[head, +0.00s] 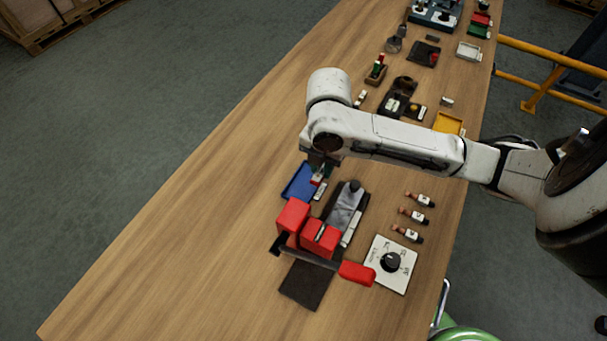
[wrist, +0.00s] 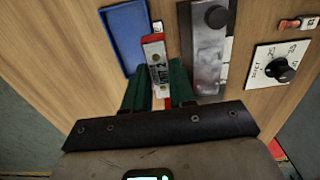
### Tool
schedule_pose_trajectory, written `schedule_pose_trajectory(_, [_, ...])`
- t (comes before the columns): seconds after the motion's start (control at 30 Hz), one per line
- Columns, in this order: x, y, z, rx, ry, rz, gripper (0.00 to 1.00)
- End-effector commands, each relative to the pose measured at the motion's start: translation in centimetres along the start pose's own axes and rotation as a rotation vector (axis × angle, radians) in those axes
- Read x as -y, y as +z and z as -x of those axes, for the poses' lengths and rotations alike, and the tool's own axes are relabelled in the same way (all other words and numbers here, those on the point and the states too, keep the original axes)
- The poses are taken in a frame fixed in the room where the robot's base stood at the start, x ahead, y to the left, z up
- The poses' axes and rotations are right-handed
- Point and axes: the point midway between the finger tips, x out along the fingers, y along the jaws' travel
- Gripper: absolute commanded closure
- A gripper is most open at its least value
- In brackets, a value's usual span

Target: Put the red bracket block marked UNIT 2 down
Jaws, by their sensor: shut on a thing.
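My gripper (wrist: 158,88) has two green fingers shut on a narrow red block with a white label (wrist: 154,60); its lettering is too small to read. In the head view my gripper (head: 319,163) hangs below the arm, partly hidden by it, and a little of the red block (head: 317,179) shows beneath. The held block is between the blue tray (wrist: 124,42) on its left and a grey metal plate (wrist: 209,62) on its right. I cannot tell whether its lower end touches the table.
Nearer in the head view are a large red fixture (head: 292,215) with a black bar and red handle (head: 357,273), and a white dial plate (head: 378,275). Several small labelled pieces (head: 411,216) lie to the right. The table's left side (head: 180,240) is clear.

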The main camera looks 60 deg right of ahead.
Motion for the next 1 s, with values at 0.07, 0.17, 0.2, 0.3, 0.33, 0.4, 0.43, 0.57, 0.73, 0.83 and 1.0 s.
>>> schedule_pose_trajectory(0.07, [-1.2, -0.1, -1.6, -0.002, -0.003, -0.001, 1.00])
schedule_pose_trajectory(0.17, [-2.6, 0.1, -3.2, 0.000, -0.003, 0.000, 1.00])
schedule_pose_trajectory(0.2, [-3.0, 0.1, -3.8, -0.001, -0.002, 0.001, 1.00])
schedule_pose_trajectory(0.3, [-3.8, 0.2, -4.7, 0.000, -0.001, -0.001, 1.00])
schedule_pose_trajectory(0.33, [-4.0, 0.2, -4.9, 0.000, 0.000, -0.001, 1.00])
schedule_pose_trajectory(0.4, [-4.2, 0.2, -5.2, 0.001, 0.001, -0.001, 1.00])
schedule_pose_trajectory(0.43, [-4.3, 0.2, -5.3, 0.001, 0.000, -0.001, 1.00])
schedule_pose_trajectory(0.57, [-4.7, 0.2, -6.7, -0.002, -0.003, -0.002, 1.00])
schedule_pose_trajectory(0.73, [-4.7, 0.2, -8.6, -0.001, 0.000, -0.001, 1.00])
schedule_pose_trajectory(0.83, [-4.7, 0.2, -8.9, 0.000, 0.000, 0.000, 1.00])
schedule_pose_trajectory(1.0, [-4.7, 0.3, -8.9, 0.000, 0.000, 0.000, 1.00])
